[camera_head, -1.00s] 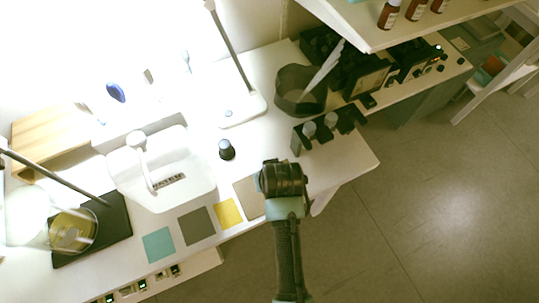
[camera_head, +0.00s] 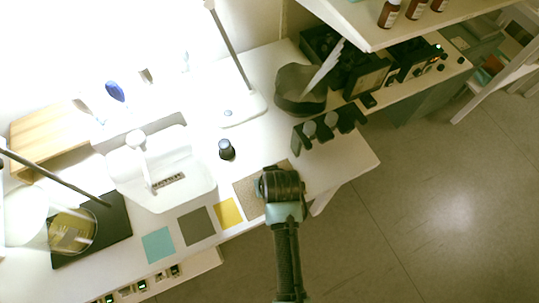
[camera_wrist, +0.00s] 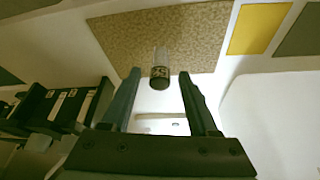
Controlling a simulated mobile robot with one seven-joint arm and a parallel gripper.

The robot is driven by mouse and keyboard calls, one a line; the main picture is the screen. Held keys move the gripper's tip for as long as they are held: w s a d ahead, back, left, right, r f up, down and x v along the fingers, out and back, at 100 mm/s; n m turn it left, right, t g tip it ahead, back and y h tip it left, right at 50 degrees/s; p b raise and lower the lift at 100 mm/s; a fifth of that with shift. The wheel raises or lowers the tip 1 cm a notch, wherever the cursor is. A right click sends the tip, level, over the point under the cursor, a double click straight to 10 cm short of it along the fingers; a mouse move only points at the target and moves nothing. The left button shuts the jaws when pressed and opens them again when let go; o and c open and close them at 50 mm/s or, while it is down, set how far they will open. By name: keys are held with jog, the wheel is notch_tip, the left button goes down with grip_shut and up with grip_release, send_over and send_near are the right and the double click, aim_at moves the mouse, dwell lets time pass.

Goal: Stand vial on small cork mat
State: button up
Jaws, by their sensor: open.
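The small cork mat (camera_head: 246,194) lies near the front edge of the white table, right of a yellow square. In the wrist view the mat (camera_wrist: 115,32) fills the upper middle. A small vial (camera_wrist: 160,68) with a pale end and a dark band shows there between my fingers. Its pale end overlaps the mat, and it appears to stand upright on it. My gripper (camera_wrist: 163,85) is open, with a gap on both sides of the vial. In the head view my gripper (camera_head: 278,176) is above the mat's right part, and the vial is hidden.
A dark-capped bottle (camera_head: 226,149) stands behind the mat. A black rack (camera_head: 298,140) with grey-topped vials is at back right. Yellow (camera_head: 228,212), grey (camera_head: 196,226) and teal (camera_head: 158,245) squares lie to the left. The table's right corner is clear.

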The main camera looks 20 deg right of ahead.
jog(key=shift+r, duration=0.15)
jog(key=p+v, duration=0.1)
jog(key=v, duration=1.1)
jog(key=shift+w, duration=0.15)
jog(key=w+a+r+t, duration=0.1)
jog(key=w+r+t, duration=0.35)
jog(key=r, duration=0.55)
jog(key=w+a+r+n+t+h, duration=0.1)
jog(key=w+r+t, duration=0.2)
jog(key=w+r, duration=0.55)
jog(key=w+a+r+t, duration=0.1)
jog(key=w+r+t, duration=0.25)
jog(key=r, duration=0.95)
jog(key=s+a+r+t, duration=0.2)
jog(key=s+r+t, duration=0.2)
jog(key=r, duration=0.6)
jog(key=s+a+r+t+y, duration=0.1)
jog(key=s+a+r+t, duration=0.2)
jog(key=r, duration=0.8)
jog(key=s+a+r+n+t, duration=0.1)
jog(key=s+a+r+t, duration=0.2)
jog(key=r, duration=0.7)
jog(key=shift+s+r+t+y, duration=0.2)
jog(key=shift+s+t+y, duration=0.2)
jog(key=shift+s+t, duration=0.45)
